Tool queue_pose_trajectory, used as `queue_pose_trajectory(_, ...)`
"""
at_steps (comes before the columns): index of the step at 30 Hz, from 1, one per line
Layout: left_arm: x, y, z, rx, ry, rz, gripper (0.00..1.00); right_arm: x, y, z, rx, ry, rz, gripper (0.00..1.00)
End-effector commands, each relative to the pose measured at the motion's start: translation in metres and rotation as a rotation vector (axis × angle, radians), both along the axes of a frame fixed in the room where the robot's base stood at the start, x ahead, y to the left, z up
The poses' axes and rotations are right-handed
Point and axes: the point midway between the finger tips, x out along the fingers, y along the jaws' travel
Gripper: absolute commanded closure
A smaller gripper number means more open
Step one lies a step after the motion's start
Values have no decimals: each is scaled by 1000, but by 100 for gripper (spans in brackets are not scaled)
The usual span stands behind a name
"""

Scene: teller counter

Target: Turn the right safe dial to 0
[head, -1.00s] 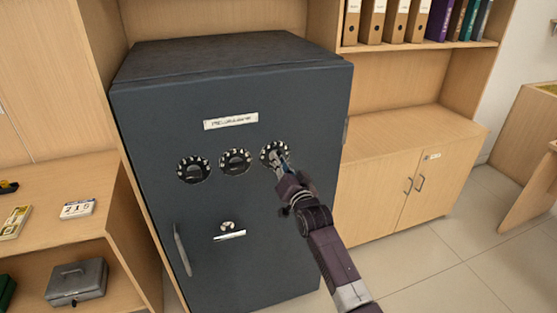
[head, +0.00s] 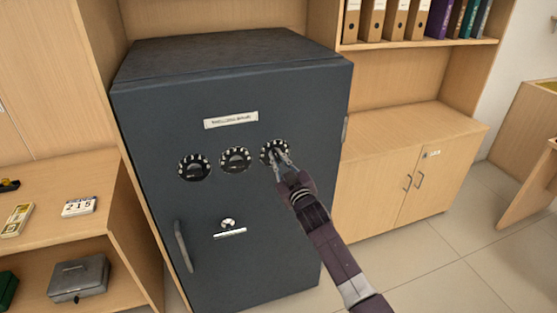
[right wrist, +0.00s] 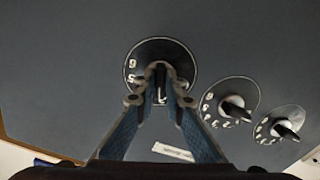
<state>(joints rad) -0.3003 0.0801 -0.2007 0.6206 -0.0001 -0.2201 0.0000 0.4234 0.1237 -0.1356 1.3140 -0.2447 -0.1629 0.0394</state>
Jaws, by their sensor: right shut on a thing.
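The right safe dial (head: 265,151) is a black round disc with white digits on the front of the dark grey safe (head: 285,230). My right gripper (head: 280,158) reaches it from the lower right. In the right wrist view, the gripper (right wrist: 160,90) is shut on the dial's knob, with one finger on each side. The dial (right wrist: 148,48) there shows digits near its left side, among them a 5; the fingers hide much of the rest, so I cannot tell its setting. My left gripper is not in view.
The middle dial (head: 236,153) and left dial (head: 194,160) sit left of it on the safe door. Below are a small keyhole knob (head: 227,223) and a long handle (head: 183,246). A white label (head: 231,120) is above. A wooden cabinet (head: 375,190) stands at right.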

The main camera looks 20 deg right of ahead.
Motion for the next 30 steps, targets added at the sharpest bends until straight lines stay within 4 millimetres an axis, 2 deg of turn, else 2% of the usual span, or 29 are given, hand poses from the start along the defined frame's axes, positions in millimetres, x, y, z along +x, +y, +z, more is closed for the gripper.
queue_pose_trajectory(30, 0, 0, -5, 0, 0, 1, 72, 0, 0, -1, -948, -30, 1, 100)
